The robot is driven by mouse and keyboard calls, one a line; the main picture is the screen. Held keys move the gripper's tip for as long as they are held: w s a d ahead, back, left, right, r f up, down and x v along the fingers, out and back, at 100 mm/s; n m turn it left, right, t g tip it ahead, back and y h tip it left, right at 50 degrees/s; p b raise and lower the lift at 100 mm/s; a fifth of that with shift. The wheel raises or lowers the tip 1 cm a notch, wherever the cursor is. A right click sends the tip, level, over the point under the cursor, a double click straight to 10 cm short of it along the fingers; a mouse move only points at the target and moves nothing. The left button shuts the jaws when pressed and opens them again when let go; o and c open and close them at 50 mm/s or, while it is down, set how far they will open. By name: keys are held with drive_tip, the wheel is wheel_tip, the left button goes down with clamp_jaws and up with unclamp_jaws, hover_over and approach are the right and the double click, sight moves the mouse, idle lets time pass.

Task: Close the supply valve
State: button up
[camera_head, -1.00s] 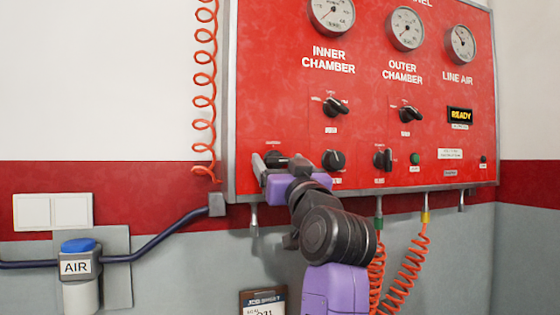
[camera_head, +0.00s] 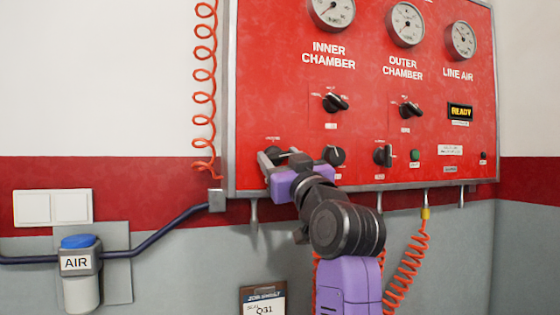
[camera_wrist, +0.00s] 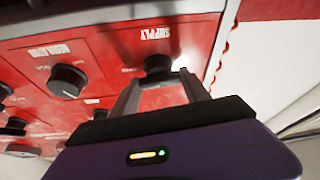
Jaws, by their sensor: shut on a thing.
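The supply valve is a black knob (camera_head: 275,153) at the lower left of the red panel. In the wrist view the same supply knob (camera_wrist: 157,64) sits under an upside-down SUPPLY label. My gripper (camera_head: 281,159) reaches up to it from below right, with one finger on each side. In the wrist view my gripper (camera_wrist: 160,80) is shut on the knob between its fingertips. The fingers and purple gripper body partly hide the knob in the head view, so its exact angle is hard to tell.
A regulator knob (camera_head: 334,156) stands close right of my gripper; it also shows in the wrist view (camera_wrist: 67,81). More knobs (camera_head: 382,155) and gauges (camera_head: 407,25) fill the panel. An orange coiled hose (camera_head: 205,95) hangs at left. A READY display (camera_head: 460,112) is lit.

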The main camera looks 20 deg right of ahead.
drive_tip(key=n+y, duration=0.1)
drive_tip(key=n, duration=0.2)
drive_tip(key=n+y, duration=0.1)
drive_tip(key=n, duration=0.1)
drive_tip(key=shift+d+g+y+b, duration=0.25)
drive_tip(key=shift+g+y+b, duration=0.05)
drive_tip(key=shift+g+b, duration=0.1)
drive_tip(key=n+g+y, duration=0.1)
drive_tip(key=n, duration=0.2)
drive_tip(key=n+y, duration=0.1)
drive_tip(key=n, duration=0.2)
drive_tip(key=shift+g+b, duration=0.35)
drive_tip(key=shift+g, duration=0.05)
drive_tip(key=n+g, duration=0.1)
drive_tip(key=n, duration=0.2)
drive_tip(key=n+g+y, duration=0.1)
drive_tip(key=n, duration=0.2)
drive_tip(key=shift+r+p, duration=0.2)
drive_tip(key=shift+p, duration=0.15)
drive_tip(key=shift+n+g+p, duration=0.4)
drive_tip(key=shift+n+g, duration=0.2)
drive_tip(key=shift+n, duration=0.8)
drive_tip(key=shift+a+f, duration=0.1)
drive_tip(key=o, duration=1.4)
